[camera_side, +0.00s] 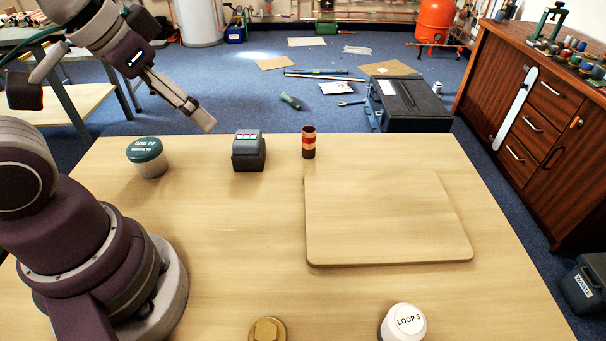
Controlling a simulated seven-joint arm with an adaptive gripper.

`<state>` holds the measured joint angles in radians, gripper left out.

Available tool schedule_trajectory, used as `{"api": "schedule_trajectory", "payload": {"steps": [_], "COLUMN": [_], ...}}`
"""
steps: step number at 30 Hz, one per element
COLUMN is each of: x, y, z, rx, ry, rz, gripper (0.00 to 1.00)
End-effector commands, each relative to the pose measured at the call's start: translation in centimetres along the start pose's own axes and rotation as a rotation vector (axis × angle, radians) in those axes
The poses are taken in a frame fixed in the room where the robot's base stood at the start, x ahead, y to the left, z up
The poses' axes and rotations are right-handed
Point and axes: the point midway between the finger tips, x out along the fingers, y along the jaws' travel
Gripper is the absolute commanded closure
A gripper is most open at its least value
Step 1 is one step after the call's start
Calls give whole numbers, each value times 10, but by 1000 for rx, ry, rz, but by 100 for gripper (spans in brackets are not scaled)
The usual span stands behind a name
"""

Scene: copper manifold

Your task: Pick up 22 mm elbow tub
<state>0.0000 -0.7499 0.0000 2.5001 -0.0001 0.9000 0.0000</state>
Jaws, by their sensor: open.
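The 22 mm elbow tub (150,165) stands upright at the back left of the table. It is a pale round tub with a dark green lid marked "22 mm" and "elbows". My gripper (205,121) is in the air above the table's back edge, up and to the right of the tub. It is apart from the tub and holds nothing that I can see. The fingers appear nearly in line from this side, so the gap between them is hard to make out.
A dark grey block-like item (249,152) and a small banded cylinder (308,143) stand right of the tub. A raised wooden board (385,220) covers the right side. The table's middle is clear.

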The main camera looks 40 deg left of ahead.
Motion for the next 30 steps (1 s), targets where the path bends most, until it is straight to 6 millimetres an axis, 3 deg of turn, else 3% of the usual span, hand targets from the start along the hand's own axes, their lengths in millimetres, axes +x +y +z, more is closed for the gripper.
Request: {"api": "schedule_trajectory", "payload": {"steps": [1, 6, 15, 18, 20, 24, 26, 30], "x": [0, 0, 0, 4, 9, 31, 42, 64], "y": [0, 0, 0, -11, -27, -94, -126, -190], "z": [0, 0, 0, -6, -12, -18, -10, 25], "rx": [0, 0, -4, -106, -248, -739, -955, -1376], "ry": [0, 0, -1, -35, -79, -200, -246, -326], "rz": [0, 0, -1, -25, -58, -174, -228, -339], "gripper": [21, 0, 0, 0, 0, 0, 0, 0]}}
